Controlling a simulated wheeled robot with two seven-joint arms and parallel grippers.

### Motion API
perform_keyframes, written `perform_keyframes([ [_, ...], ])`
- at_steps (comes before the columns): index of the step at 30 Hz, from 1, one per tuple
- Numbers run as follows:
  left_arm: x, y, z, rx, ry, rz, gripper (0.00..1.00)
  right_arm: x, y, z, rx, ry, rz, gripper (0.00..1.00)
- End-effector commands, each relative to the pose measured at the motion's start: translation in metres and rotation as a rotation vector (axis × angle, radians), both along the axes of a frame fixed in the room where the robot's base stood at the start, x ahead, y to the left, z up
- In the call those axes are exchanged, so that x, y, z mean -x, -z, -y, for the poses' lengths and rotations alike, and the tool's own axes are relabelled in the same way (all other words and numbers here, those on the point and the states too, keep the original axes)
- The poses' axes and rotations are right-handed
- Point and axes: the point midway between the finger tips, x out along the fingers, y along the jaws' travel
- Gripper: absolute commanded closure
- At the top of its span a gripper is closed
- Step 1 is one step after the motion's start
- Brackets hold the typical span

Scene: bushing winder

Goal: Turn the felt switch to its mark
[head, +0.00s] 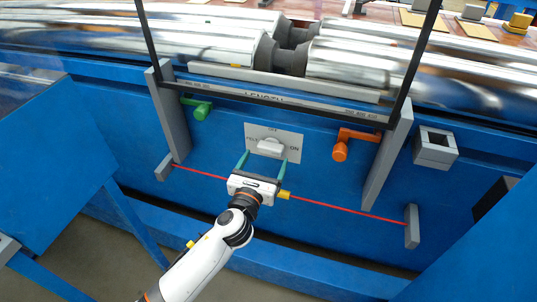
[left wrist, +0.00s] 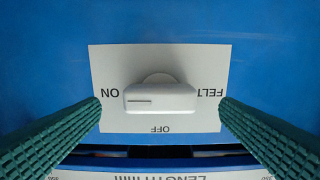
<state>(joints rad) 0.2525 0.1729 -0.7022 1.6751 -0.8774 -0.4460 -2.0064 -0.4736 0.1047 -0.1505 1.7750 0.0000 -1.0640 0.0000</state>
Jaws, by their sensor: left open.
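The felt switch is a white bar-shaped knob (head: 269,146) on a pale label plate (head: 290,140) on the blue machine front. In the left wrist view the knob (left wrist: 160,98) lies level, with a dark line on its end toward the word ON. The plate (left wrist: 205,62) reads ON at the left, FELT at the right and OFF at the bottom, upside down. My left gripper (head: 261,162) is open, its green fingers reaching toward the plate. In the wrist view the fingers stand on either side of the knob, with gaps at both ends. My right gripper is not in view.
A green handle (head: 201,110) and an orange handle (head: 341,150) flank the plate. A red line (head: 345,211) runs between grey brackets below. Grey posts and a black frame stand either side. Shiny rollers (head: 150,42) and a LENGTH scale (head: 270,96) lie above.

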Motion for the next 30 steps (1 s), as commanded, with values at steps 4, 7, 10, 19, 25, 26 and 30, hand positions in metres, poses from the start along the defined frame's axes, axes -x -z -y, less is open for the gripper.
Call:
perform_keyframes([
  [4,-0.022,0.001,0.007,0.001,0.000,0.001,0.15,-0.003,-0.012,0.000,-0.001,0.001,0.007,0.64],
  [7,-0.031,0.001,0.010,0.001,0.000,0.000,0.15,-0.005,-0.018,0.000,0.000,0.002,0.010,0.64],
  [10,-0.035,0.000,0.012,0.002,0.000,-0.001,0.15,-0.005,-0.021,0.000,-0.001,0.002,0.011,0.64],
  [19,-0.036,0.000,0.012,0.002,0.000,-0.002,0.18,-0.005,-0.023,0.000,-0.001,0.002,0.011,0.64],
  [25,-0.036,0.000,0.012,0.002,0.000,-0.002,0.51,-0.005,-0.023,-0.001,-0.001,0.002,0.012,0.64],
  [26,-0.036,0.000,0.012,0.002,0.000,-0.002,0.55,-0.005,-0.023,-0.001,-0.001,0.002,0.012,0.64],
  [30,-0.036,0.000,0.012,0.003,0.000,-0.002,0.59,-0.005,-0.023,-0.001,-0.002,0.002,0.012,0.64],
])
